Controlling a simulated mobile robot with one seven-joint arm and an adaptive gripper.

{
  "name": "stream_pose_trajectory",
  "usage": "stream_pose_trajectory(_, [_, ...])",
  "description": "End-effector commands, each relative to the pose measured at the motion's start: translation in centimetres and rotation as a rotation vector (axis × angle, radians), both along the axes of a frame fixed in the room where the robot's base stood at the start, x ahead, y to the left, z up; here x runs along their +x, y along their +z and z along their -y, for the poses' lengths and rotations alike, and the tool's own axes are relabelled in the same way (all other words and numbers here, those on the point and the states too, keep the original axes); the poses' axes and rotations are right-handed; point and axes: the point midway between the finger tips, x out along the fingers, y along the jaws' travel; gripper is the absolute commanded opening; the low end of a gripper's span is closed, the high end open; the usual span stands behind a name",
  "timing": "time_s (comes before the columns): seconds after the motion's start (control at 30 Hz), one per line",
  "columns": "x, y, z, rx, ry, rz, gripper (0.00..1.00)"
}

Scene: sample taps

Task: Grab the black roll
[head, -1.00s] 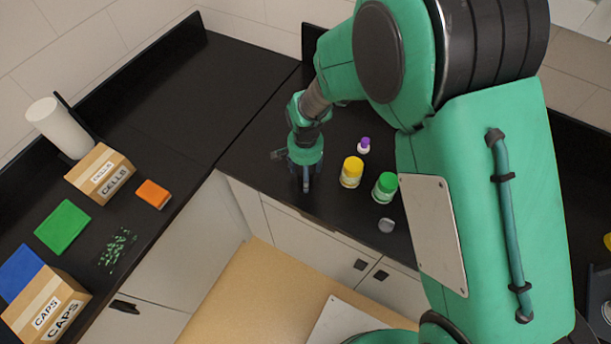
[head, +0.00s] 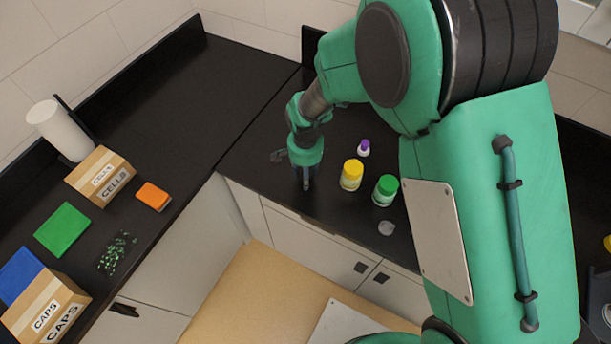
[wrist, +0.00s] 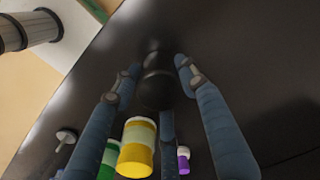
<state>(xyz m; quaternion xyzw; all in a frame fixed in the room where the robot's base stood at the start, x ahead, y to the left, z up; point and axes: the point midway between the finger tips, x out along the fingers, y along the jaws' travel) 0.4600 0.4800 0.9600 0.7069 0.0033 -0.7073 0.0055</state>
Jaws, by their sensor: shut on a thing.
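My gripper (head: 306,180) points down at the dark counter in the head view, left of the yellow-capped jar. In the wrist view, my gripper's blue fingers (wrist: 158,76) are closed around a dark rounded thing, the black roll (wrist: 158,91). It blends into the black counter, so its outline is hard to make out. In the head view the roll is hidden by the gripper or too dark to tell. I cannot tell whether it is off the counter.
A yellow-capped jar (head: 351,175), a green-capped jar (head: 385,190), a small purple-capped bottle (head: 363,148) and a grey stopper (head: 387,228) stand to the right. On the left counter are boxes labelled CELLS (head: 100,174) and CAPS (head: 45,310). Bare counter lies behind.

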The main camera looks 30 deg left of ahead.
Motion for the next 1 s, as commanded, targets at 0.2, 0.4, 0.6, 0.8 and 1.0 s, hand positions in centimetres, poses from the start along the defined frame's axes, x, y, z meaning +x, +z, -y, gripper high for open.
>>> stream_pose_trajectory(0.2, [0.1,2.8,-0.1,0.003,0.000,0.003,0.14])
stream_pose_trajectory(0.4, [-2.0,3.1,2.1,0.001,0.000,0.001,0.14])
stream_pose_trajectory(0.6, [-4.6,3.4,4.8,0.001,0.000,0.001,0.14])
stream_pose_trajectory(0.8, [-7.3,3.7,7.6,0.000,0.000,0.001,0.14])
stream_pose_trajectory(1.0, [-9.3,4.0,9.7,0.001,0.000,0.001,0.14])
